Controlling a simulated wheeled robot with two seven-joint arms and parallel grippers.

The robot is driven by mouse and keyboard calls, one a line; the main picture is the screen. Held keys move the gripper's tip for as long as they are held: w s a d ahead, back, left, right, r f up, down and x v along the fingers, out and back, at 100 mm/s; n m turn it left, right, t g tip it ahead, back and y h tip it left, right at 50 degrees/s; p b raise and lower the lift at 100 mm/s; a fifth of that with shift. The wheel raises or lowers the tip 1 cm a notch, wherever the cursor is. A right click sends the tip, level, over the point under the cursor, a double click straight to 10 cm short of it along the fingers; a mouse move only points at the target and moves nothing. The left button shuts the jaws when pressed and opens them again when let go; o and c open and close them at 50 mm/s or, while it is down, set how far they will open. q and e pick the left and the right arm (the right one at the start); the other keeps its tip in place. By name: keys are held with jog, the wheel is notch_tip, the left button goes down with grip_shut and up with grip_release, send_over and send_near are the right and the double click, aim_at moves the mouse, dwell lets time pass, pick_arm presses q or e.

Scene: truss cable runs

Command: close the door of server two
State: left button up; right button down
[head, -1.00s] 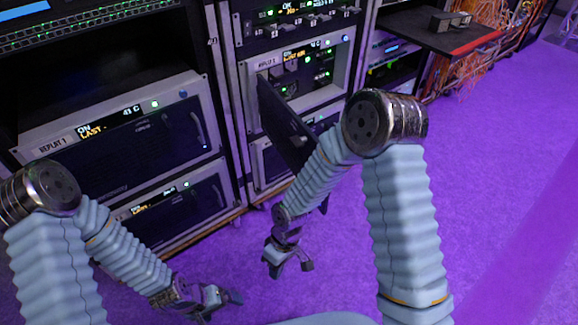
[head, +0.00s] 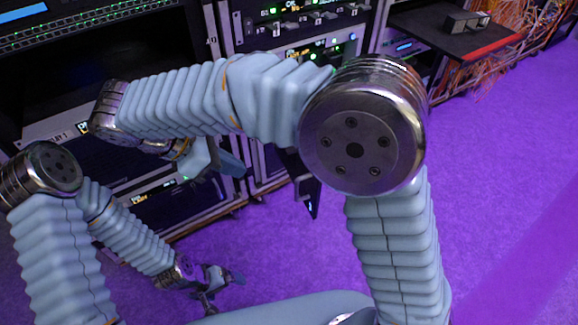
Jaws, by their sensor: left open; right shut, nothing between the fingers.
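Server two (head: 318,52) is the unit in the right-hand rack, its lit front partly hidden by my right arm. Its dark door (head: 306,187) stands open, swung out from the rack. Only its lower outer part shows below my right elbow; the rest is hidden. My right gripper (head: 236,166) is shut and empty, left of the door in the picture and apart from it, in front of the racks. My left gripper (head: 228,281) is open and empty, low over the floor, well away from the door.
The purple floor (head: 500,180) on the right is clear.

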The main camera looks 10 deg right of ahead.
jog(key=w+d+f, duration=0.1)
jog(key=d+f, duration=0.6)
jog(key=d, duration=0.3)
jog(key=shift+f+b, duration=0.3)
jog(key=shift+f, duration=0.1)
jog(key=shift+w+d, duration=0.1)
jog(key=shift+d, duration=0.15)
